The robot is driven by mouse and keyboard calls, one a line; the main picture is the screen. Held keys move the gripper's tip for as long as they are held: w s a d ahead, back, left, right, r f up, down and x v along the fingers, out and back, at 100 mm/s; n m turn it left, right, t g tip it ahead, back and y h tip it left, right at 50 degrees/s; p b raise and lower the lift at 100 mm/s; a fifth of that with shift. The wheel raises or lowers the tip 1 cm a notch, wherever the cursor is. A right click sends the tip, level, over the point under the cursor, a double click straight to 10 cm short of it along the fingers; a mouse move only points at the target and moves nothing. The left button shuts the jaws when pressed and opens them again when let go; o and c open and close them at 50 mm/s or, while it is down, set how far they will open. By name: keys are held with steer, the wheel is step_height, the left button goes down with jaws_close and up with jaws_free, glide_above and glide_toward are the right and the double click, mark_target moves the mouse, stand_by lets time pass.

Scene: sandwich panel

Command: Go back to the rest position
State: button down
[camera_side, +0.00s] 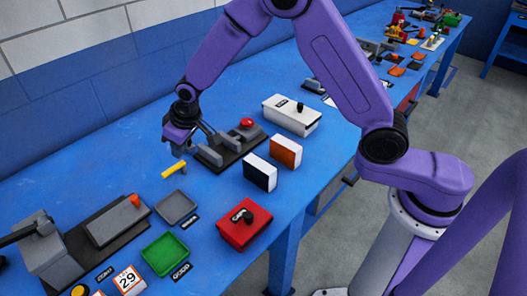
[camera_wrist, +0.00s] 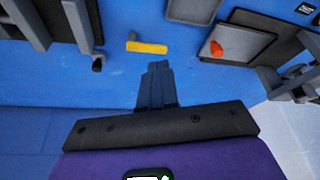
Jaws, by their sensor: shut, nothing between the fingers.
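My gripper (camera_side: 179,152) hangs above the blue table, at the left of the work area in the side view. In the wrist view its two dark fingers (camera_wrist: 158,68) lie together with nothing between them. A yellow bar (camera_side: 174,170) with a grey end is close below the gripper in the side view. The bar also shows just beyond the fingertips in the wrist view (camera_wrist: 147,47), apart from them in the picture. Whether the bar lies on the table or stands off it I cannot tell.
A black-based fixture with grey arms (camera_side: 212,155) and a red button (camera_side: 247,122) is right of the gripper. Grey (camera_side: 176,206) and green (camera_side: 164,254) trays, a red box (camera_side: 244,228) and a white box (camera_side: 291,115) stand around. A brick wall (camera_side: 80,95) is behind.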

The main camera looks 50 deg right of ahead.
steer(key=s+d+r+n+g, duration=0.15)
steer(key=s+r, duration=0.25)
steer(key=s, duration=0.5)
steer(key=s+d+r+n+g, duration=0.1)
steer(key=s+d+r+n, duration=0.25)
steer(key=s, duration=0.45)
steer(key=s+d+r+n, duration=0.1)
steer(key=s+d, duration=0.5)
steer(key=s, duration=0.4)
steer(key=s+d+r+n+g+h, duration=0.1)
steer(key=s+d+r+n, duration=0.1)
steer(key=s+d, duration=0.5)
steer(key=s, duration=0.3)
steer(key=shift+s, duration=0.15)
